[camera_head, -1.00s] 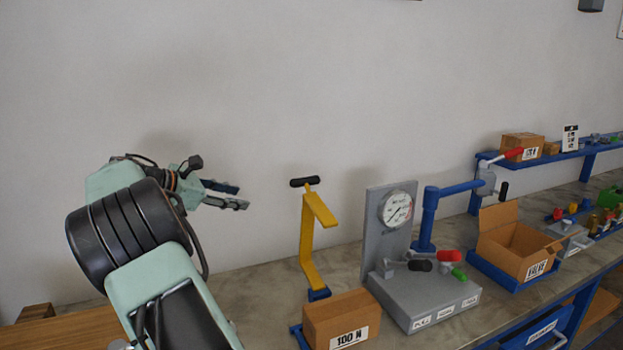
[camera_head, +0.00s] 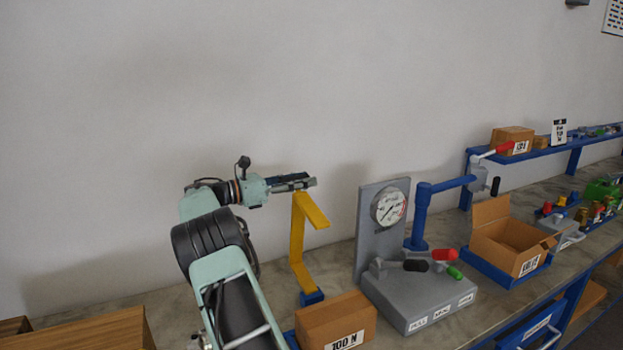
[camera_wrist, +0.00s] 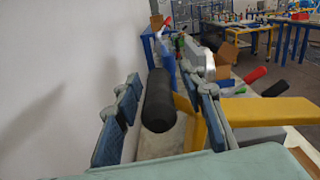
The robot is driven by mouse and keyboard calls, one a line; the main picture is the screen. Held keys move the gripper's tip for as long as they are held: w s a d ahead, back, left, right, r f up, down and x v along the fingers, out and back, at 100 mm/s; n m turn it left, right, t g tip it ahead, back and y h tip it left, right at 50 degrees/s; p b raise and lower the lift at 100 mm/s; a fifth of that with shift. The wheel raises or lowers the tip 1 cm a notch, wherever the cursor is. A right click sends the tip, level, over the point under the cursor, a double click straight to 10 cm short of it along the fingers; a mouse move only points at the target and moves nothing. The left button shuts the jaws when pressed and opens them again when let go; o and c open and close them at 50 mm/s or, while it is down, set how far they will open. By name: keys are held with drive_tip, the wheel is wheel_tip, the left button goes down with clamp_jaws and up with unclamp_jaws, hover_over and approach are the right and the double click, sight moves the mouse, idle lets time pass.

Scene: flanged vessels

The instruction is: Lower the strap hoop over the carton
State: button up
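The yellow strap hoop (camera_head: 298,240) stands upright on a blue foot, its bent upper arm reaching right. The closed brown carton marked 100 N (camera_head: 335,318) sits on the bench in front of the hoop, not under its arm. My gripper (camera_head: 312,182) is level with the hoop's top. In the wrist view, the hoop's black handle (camera_wrist: 158,102) lies between the two blue-padded fingers, with gaps visible on both sides. The fingers are open around it. In the head view the gripper hides the handle.
A grey gauge stand (camera_head: 376,230) with red, black and green levers is right of the hoop. An open carton (camera_head: 508,238) sits in a blue tray farther right. A wall is behind; a wooden surface (camera_head: 85,335) is at lower left.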

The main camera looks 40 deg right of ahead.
drive_tip(key=shift+x, duration=1.45)
drive_tip(key=shift+c, duration=0.4)
clamp_jaws()
